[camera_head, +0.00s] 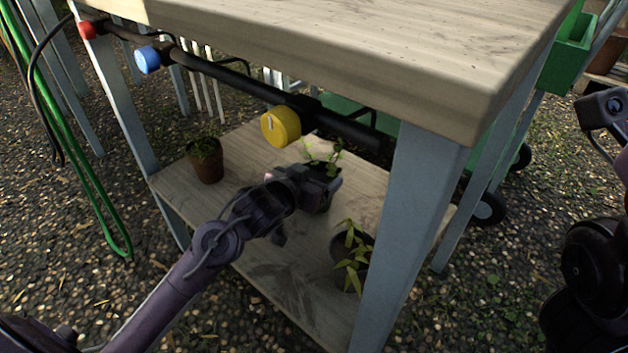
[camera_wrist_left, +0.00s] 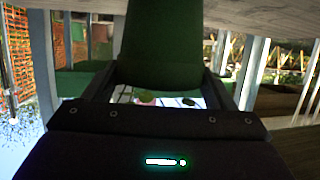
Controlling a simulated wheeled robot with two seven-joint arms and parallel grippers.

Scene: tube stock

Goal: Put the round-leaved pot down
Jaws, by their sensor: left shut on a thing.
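The round-leaved pot (camera_head: 319,198) is dark, with small green leaves on top, and is over the lower shelf (camera_head: 262,255) of the bench. My left gripper (camera_head: 318,181) is shut on it, reaching in under the bench top. In the left wrist view the pot's dark green wall (camera_wrist_left: 160,48) fills the space between the fingers. The pot looks about upright. I cannot tell whether its base touches the shelf. The gripper hides part of it. My right arm shows at the right edge, but its fingers do not show.
A terracotta pot (camera_head: 207,165) stands at the shelf's back left. A dark pot with long narrow leaves (camera_head: 352,258) stands near the front leg (camera_head: 408,225). The thick bench top (camera_head: 350,45) and a pipe with a yellow knob (camera_head: 281,127) hang above. Bare shelf lies between the pots.

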